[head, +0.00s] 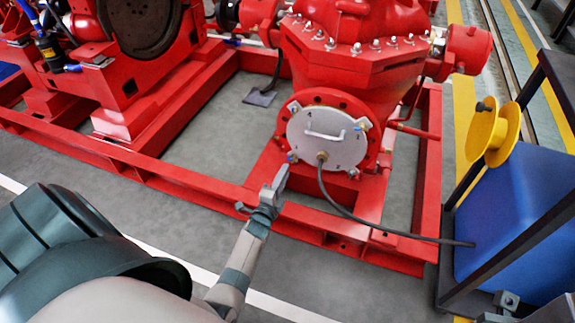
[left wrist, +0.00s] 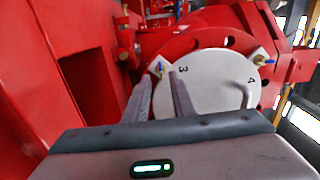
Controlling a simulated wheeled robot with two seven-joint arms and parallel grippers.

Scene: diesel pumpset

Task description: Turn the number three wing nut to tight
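The round grey cover plate (head: 340,150) with a handle is on the red pump's flange. The number three wing nut (left wrist: 160,68), with a blue tip, sits at the plate's rim beside the printed 3 in the left wrist view. In the head view it appears to be the lower-left nut (head: 292,157). My left gripper (head: 281,175) is just below and left of it. In the left wrist view, its fingers (left wrist: 161,82) are apart, with the nut seen in line with the gap at their tips. Contact cannot be told. My right gripper is not in view.
Another wing nut (left wrist: 268,62) is near the printed 4. A dark hose (head: 345,211) runs from the plate's lower part toward the blue tank (head: 520,205) at right. The red base frame (head: 200,190) crosses in front of the pump. A yellow spool (head: 495,134) stands above the tank.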

